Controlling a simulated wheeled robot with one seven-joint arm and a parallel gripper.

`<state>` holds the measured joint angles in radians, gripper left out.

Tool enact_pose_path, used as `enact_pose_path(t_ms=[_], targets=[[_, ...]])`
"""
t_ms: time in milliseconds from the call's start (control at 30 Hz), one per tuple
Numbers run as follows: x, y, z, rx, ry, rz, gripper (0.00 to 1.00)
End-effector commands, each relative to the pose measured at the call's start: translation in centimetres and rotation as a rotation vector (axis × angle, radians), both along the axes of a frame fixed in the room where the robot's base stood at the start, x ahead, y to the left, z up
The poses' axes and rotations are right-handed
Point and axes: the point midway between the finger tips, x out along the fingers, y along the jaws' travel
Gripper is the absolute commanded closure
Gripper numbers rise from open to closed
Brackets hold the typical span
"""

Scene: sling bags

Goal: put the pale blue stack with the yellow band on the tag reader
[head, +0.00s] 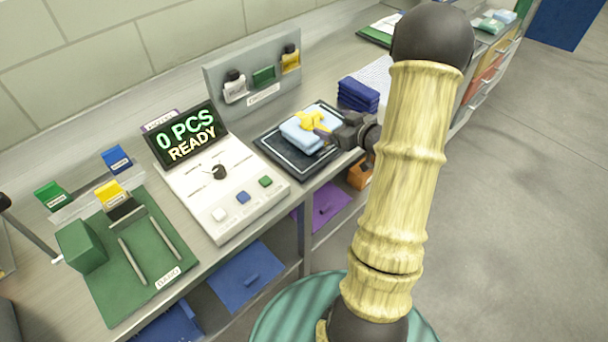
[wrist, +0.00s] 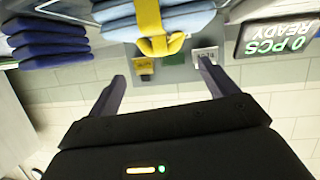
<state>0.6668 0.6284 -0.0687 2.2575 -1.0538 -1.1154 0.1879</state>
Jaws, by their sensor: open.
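The pale blue stack (head: 298,135) with its yellow band (head: 313,121) rests on the dark tag reader pad (head: 272,148) on the bench. The stack (wrist: 120,12) and band (wrist: 158,30) also show at the top of the wrist view, beyond my fingertips. My gripper (head: 326,134) is at the right side of the stack in the head view. In the wrist view my gripper (wrist: 160,68) has its two fingers spread wide, with nothing between them. The head view does not show clearly whether a finger touches the band.
A dark blue stack (head: 358,94) lies right behind the pad. A console (head: 222,190) with a display (head: 187,135) reading "0 PCS READY" stands to the left. A grey panel (head: 245,80) with colored tags rises behind. A green fixture (head: 135,255) occupies the bench's left end.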

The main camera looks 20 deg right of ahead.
Motion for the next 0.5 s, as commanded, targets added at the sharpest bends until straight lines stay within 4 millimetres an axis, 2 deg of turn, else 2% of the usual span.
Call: enact_pose_path(t_ms=[100,267,367,500], targets=[[0.7,2.1,0.8,-0.076,0.107,-0.072,0.15],[-0.3,4.9,1.2,-0.137,0.273,-0.173,0.15],[-2.0,7.1,1.4,-0.155,0.385,-0.224,0.15],[-5.6,10.6,1.6,-0.152,0.554,-0.274,0.15]])
